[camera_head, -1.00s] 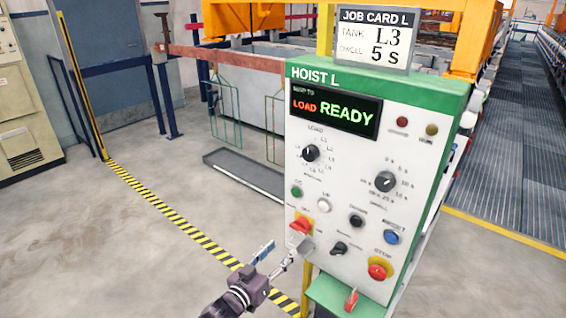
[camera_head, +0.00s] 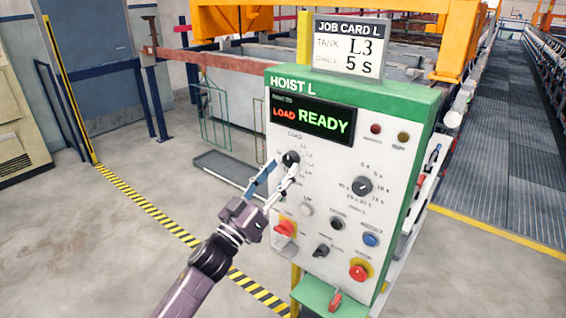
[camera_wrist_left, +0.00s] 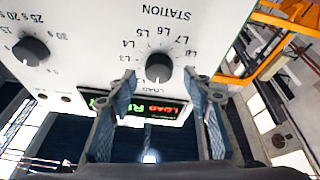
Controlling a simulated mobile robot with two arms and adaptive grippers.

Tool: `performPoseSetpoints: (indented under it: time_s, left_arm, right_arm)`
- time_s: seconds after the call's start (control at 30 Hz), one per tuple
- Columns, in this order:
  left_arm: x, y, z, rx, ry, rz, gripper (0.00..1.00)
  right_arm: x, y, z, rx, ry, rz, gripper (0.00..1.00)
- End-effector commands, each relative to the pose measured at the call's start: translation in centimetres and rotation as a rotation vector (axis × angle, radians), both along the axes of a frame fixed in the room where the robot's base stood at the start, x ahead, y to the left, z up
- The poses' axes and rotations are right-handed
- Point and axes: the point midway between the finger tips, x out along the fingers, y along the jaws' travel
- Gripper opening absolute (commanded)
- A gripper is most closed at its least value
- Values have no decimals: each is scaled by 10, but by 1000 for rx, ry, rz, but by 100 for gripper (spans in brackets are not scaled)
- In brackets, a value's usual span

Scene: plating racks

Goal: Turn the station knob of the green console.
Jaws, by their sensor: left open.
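The green console (camera_head: 425,104) labelled HOIST L has a white front panel. Its station knob (camera_head: 290,159) is a round black dial below the display, ringed by tank labels. In the left wrist view the station knob (camera_wrist_left: 159,68) appears upside down under the word STATION, with its mark toward LOAD. My left gripper (camera_head: 280,172) is open at the knob's lower left. In the left wrist view its fingers (camera_wrist_left: 165,88) are spread on either side just short of the knob, with nothing between them. Whether they touch it I cannot tell. My right gripper is not in view.
The display (camera_head: 312,118) reads LOAD READY. A job card (camera_head: 351,46) on top shows tank L3, 5 s. The dwell knob (camera_head: 362,186), blue button (camera_head: 370,240) and red stop button (camera_head: 358,272) share the panel. Open floor lies left of the console.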

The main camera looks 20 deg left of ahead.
Motion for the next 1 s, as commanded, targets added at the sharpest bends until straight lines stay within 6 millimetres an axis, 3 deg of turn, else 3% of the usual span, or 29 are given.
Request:
performPoseSetpoints:
  time_s: [0.13, 0.47, 0.83, 1.0]
  left_arm:
    - [13, -4, 6, -1, 1, 1, 46]
    - [15, -5, 6, 0, 1, 1, 45]
    - [15, -5, 6, 0, 1, 0, 4]
    - [15, -5, 6, 10, -2, 0, 4]
  right_arm:
    - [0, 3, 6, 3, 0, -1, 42]
    - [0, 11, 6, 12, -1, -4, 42]
    - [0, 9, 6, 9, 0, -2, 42]
    - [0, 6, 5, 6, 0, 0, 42]
